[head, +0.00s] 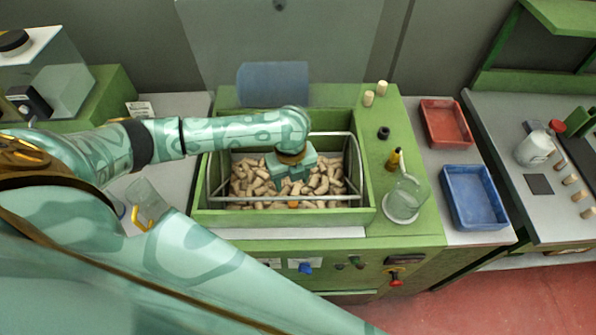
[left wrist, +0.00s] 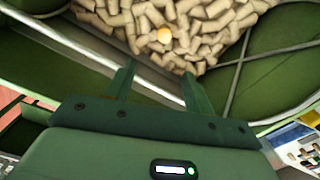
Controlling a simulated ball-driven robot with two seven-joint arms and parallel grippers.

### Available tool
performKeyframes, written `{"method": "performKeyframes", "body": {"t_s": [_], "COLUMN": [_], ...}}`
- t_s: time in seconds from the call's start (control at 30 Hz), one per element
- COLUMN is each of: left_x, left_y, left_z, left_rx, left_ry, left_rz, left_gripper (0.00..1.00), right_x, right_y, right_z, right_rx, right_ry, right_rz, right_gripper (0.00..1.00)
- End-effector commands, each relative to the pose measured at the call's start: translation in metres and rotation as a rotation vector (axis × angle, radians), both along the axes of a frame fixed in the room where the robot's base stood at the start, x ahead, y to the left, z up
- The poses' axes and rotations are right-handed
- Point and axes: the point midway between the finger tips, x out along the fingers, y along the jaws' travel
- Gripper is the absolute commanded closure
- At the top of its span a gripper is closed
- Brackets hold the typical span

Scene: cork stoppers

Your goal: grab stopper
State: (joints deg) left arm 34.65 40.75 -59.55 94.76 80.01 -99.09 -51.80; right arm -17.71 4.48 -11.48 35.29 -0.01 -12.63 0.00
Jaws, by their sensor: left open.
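Many tan cork stoppers (head: 322,182) lie in a heap in a green bin (head: 290,217). The heap also shows at the top of the left wrist view (left wrist: 205,25). My left gripper (head: 290,182) is over the bin, pointing down above the corks. In the left wrist view its two fingers (left wrist: 159,70) are apart with no cork between them. The gripper hides part of the heap in the head view. My right gripper is not in view.
Metal rails (head: 350,165) frame the bin. To its right stand a glass flask (head: 404,198), a small amber bottle (head: 393,159) and a black ring (head: 384,133). Two upright corks (head: 368,98) stand behind. A red tray (head: 446,124) and a blue tray (head: 474,197) sit farther right.

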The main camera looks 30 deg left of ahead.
Motion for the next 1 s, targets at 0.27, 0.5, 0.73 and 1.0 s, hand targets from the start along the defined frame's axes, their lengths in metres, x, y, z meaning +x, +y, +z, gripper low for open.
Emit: {"method": "performKeyframes", "body": {"t_s": [0.27, 0.5, 0.73, 1.0], "left_x": [-0.001, 0.0, 0.003, 0.009], "left_y": [0.0, 0.0, 0.001, 0.004], "left_z": [-0.059, -0.107, -0.126, -0.165], "left_rx": [-0.001, 0.0, 0.0, 0.0], "left_ry": [0.004, 0.003, 0.002, 0.001], "left_rz": [0.002, 0.002, 0.001, 0.001], "left_gripper": [0.47, 0.47, 0.47, 0.47], "right_x": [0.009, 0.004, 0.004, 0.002], "right_y": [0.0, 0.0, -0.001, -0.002], "right_z": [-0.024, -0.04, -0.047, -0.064], "right_rx": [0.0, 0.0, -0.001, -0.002], "right_ry": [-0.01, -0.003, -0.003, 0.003], "right_rz": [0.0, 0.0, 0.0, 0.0], "right_gripper": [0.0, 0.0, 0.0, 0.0]}}
